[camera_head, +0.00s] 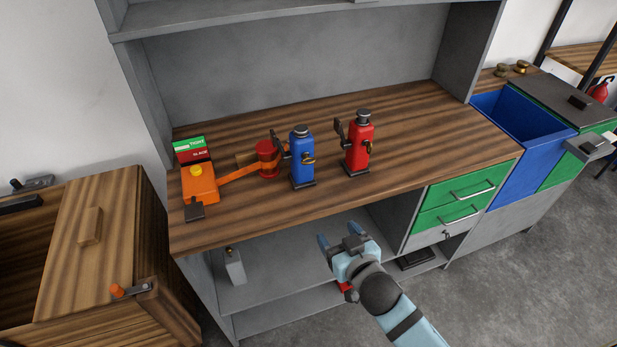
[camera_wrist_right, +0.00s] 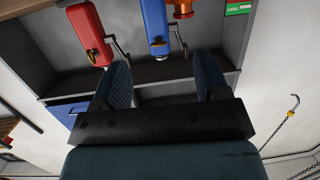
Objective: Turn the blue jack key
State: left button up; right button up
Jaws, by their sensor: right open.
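The blue jack (camera_head: 300,172) stands upright on the wooden bench top, with a small brass key (camera_head: 308,160) on its side and a dark crank at its left. In the right wrist view the blue jack (camera_wrist_right: 154,18) hangs upside down in the picture, beyond the fingers, with the brass key (camera_wrist_right: 158,44) near its end. My right gripper (camera_head: 348,242) is in front of the bench's front edge, apart from the jack. Its fingers (camera_wrist_right: 164,78) are open with nothing between them. My left gripper is not in view.
A red jack (camera_head: 359,150) with its own crank stands right of the blue one. An orange belt tensioner (camera_head: 199,186) with a red and green sign (camera_head: 190,147) and a red pulley (camera_head: 267,160) stand left. The bench top's right side is clear.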

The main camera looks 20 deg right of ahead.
aim_at(310, 164)
jog(key=w+r, duration=0.1)
jog(key=w, duration=0.5)
jog(key=w+r+t, duration=0.1)
jog(key=w+r, duration=0.1)
jog(key=w, duration=0.4)
jog(key=w+r+m+t+h+b, duration=0.1)
jog(key=w, duration=0.5)
jog(key=shift+w+a+r, duration=0.15)
jog(key=shift+w+r, duration=0.05)
jog(key=shift+w, duration=0.2)
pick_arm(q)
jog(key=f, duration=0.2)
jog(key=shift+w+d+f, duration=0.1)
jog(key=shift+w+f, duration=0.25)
pick_arm(e)
jog(key=shift+c, duration=0.5)
jog(key=c, duration=0.8)
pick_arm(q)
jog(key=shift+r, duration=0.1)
